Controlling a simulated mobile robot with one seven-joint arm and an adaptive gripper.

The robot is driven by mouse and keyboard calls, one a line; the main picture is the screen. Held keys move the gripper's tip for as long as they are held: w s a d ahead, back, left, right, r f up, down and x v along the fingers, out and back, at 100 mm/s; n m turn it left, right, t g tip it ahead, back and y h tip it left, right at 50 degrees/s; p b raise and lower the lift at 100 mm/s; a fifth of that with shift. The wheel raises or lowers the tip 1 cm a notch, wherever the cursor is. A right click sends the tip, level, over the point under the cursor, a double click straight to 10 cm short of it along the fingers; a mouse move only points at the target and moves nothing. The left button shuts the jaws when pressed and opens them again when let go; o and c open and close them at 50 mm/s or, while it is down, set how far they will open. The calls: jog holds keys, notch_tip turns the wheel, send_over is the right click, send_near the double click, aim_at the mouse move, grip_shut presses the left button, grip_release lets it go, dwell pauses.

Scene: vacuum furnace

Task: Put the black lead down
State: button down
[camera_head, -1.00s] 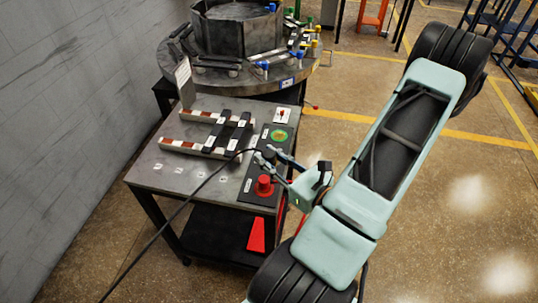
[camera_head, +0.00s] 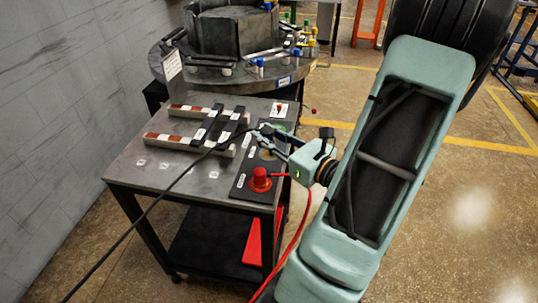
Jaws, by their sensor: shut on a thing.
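The black lead (camera_head: 147,212) is a thin dark cable that runs from my gripper down to the lower left, across the bench top and past its left edge. My gripper (camera_head: 260,131) is over the right part of the bench, close to the black panel, with its fingers shut on the upper end of the lead. The held end is small and partly hidden by the fingers. I cannot tell whether it touches anything.
The steel bench (camera_head: 140,180) carries striped bars (camera_head: 175,142) with black bars across them, and a panel with a red knob (camera_head: 260,180). A red cable (camera_head: 296,238) hangs beside my arm. A round table (camera_head: 220,78) with a dark vessel stands behind.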

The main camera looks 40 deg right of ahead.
jog(key=shift+w+d+f, duration=0.2)
jog(key=shift+w+f, duration=0.05)
jog(key=b, duration=0.2)
send_over(269, 153)
jog(key=f, duration=0.5)
jog(key=shift+s+a+f, duration=0.25)
jog(key=shift+s+f, duration=0.05)
jog(key=shift+f, duration=0.1)
jog(key=shift+w+d+f+b, duration=0.1)
jog(key=shift+w+f+b, duration=0.05)
jog(key=shift+f, duration=0.8)
jog(key=shift+w+d+f+b, duration=0.1)
jog(key=shift+f+b, duration=0.05)
jog(key=shift+f, duration=0.75)
jog(key=shift+f, duration=0.15)
jog(key=c, duration=2.1)
grip_release()
jog(key=shift+f, duration=0.1)
jog(key=o, duration=0.5)
